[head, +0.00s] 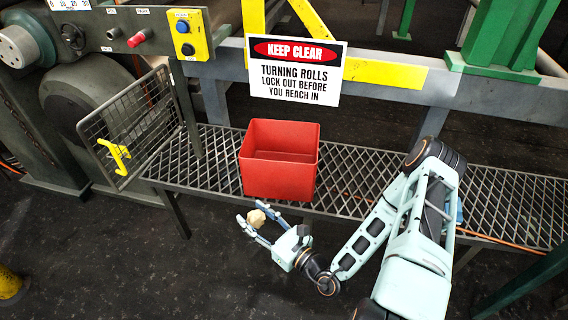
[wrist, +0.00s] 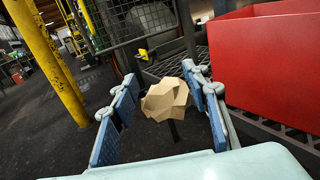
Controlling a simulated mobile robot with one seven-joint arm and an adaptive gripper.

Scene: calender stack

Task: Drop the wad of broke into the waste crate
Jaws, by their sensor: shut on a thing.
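The wad of broke (head: 256,217) is a crumpled tan lump; it also shows in the wrist view (wrist: 165,98). My gripper (head: 253,215) is shut on it and holds it near the fingertips. In the wrist view my gripper's blue-padded fingers (wrist: 160,95) stand on either side of the wad. The waste crate (head: 278,172) is a red, open-topped box on the mesh platform. Its far inner walls show, and I see nothing in it. My gripper is on the near side of the crate, outside it. The crate's red side (wrist: 262,70) fills the right of the wrist view.
The mesh platform (head: 400,190) runs across the scene. A wire guard with a yellow handle (head: 117,155) stands left of the crate. Behind it are a rail with a KEEP CLEAR sign (head: 293,72) and a yellow switch box (head: 188,36). Dark floor (head: 130,260) lies open in front.

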